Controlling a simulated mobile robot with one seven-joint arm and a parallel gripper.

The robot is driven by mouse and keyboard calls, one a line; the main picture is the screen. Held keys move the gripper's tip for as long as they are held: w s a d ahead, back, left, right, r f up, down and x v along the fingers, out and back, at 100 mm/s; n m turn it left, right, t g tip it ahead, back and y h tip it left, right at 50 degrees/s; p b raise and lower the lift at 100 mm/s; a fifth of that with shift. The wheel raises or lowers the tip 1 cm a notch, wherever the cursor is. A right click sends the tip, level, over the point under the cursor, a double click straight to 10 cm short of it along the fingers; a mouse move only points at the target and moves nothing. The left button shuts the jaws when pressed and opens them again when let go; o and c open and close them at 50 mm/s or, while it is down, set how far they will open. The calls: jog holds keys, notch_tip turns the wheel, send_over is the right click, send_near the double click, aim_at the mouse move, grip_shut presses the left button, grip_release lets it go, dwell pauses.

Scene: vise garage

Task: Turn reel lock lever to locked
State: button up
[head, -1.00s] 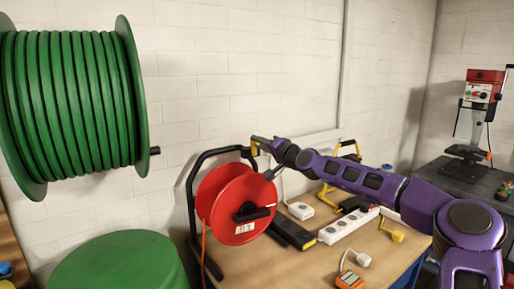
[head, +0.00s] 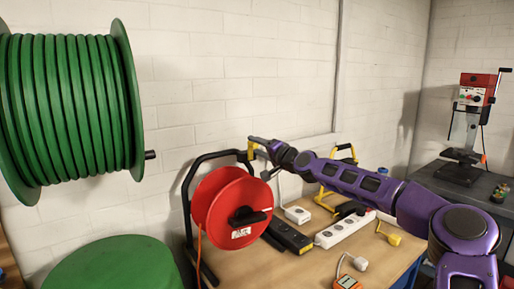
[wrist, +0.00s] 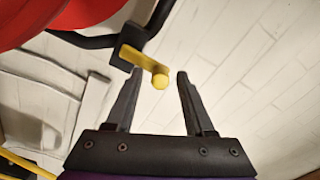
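The reel lock lever (wrist: 143,60) is a yellow bar with a rounded knob at its end, fixed to a dark block on the black reel frame (wrist: 98,41). In the head view the lever (head: 251,150) shows small at the frame's top right corner, beside the red cable reel (head: 226,207). My gripper (wrist: 159,74) is open, with its two dark fingers on either side of the lever's knob. I see gaps between the knob and both fingers. How deep the knob sits between the fingertips is unclear.
A workbench (head: 283,265) holds a white power strip (head: 345,230), a black-and-yellow box (head: 289,237) and a yellow stand (head: 337,176) near my arm. A large green hose reel (head: 70,110) hangs at left. The white wall is close behind the reel.

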dwell(0.3)
jog(key=b+v, duration=0.1)
jog(key=v, duration=1.6)
jog(key=shift+s+b, duration=0.2)
jog(key=shift+b, duration=0.2)
jog(key=shift+d, duration=0.1)
